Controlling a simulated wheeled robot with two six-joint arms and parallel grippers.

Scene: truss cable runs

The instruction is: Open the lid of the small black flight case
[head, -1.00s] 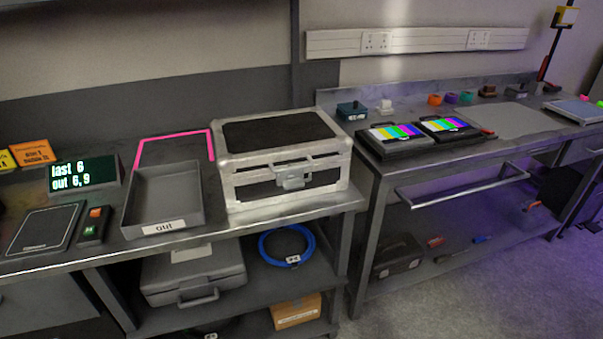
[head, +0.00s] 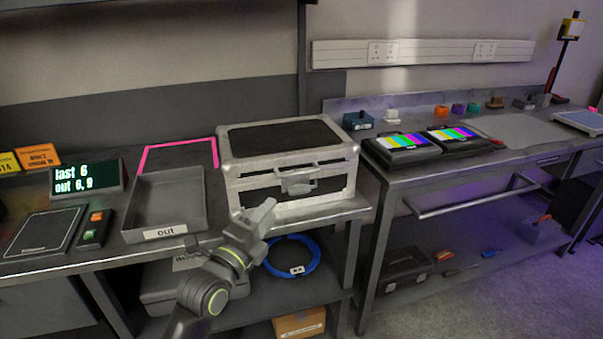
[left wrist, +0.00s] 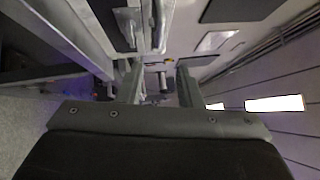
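The small black flight case (head: 285,152) stands on the left bench with its lid shut. It has a black top panel, silver metal edges and a latch or handle (head: 298,181) on its front. My left gripper (head: 264,211) is in front of the bench edge, just below and left of the case's front, apart from it. In the left wrist view its two fingers (left wrist: 160,84) stand apart with nothing held between them. Part of the case's metal front and latch (left wrist: 128,22) seems to show at the top of that view. My right gripper is not in view.
A grey tray (head: 136,232) marked "out" stands left of the case, with a pink outline (head: 182,142) behind it. A display (head: 60,196) is further left. A blue cable coil (head: 313,262) lies on the shelf below. Two colour-bar monitors (head: 455,133) lie on the right bench.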

